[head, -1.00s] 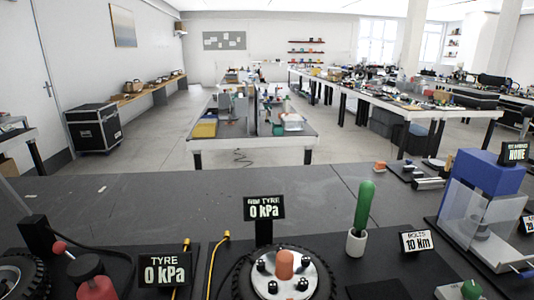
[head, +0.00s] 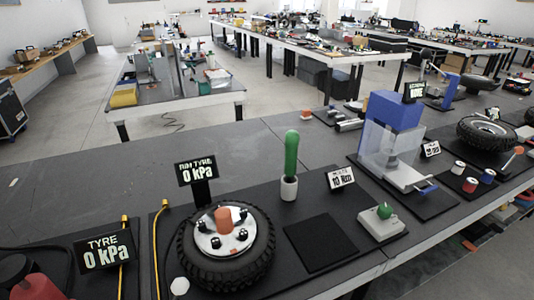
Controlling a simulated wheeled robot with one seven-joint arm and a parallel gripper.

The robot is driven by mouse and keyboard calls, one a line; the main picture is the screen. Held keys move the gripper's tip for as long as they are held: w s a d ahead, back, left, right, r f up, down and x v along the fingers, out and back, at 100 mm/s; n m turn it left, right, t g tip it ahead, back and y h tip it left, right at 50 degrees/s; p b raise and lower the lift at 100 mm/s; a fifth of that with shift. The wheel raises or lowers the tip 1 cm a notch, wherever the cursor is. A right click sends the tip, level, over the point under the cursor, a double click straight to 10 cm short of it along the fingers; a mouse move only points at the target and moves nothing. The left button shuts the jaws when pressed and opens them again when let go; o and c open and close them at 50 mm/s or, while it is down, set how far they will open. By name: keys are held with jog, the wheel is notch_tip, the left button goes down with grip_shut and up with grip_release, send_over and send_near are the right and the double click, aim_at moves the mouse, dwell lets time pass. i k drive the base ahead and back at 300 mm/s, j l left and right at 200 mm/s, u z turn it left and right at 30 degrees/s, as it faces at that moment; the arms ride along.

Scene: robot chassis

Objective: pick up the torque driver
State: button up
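The torque driver appears to be the green-handled tool (head: 291,154), standing upright with its lower end in a small white cup (head: 289,188). It stands on the dark bench, right of the wheel and left of a small sign reading 10 Nm (head: 341,178). The part of it inside the cup is hidden. My gripper is not in view.
A tyre (head: 225,245) with an orange-capped hub lies in front of the holder, beside a 0 kPa display (head: 197,172). A black mat (head: 320,243) and a green-button box (head: 382,222) are at front right. A blue press (head: 392,125) with a clear guard stands right.

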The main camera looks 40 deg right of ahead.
aim_at(291, 138)
jog(key=i+j+z, duration=0.2)
jog(key=j+z, duration=0.15)
jog(key=i+j+z, duration=0.2)
jog(key=j+z, duration=0.15)
jog(key=i+j+z, duration=0.1)
jog(key=j+z, duration=0.25)
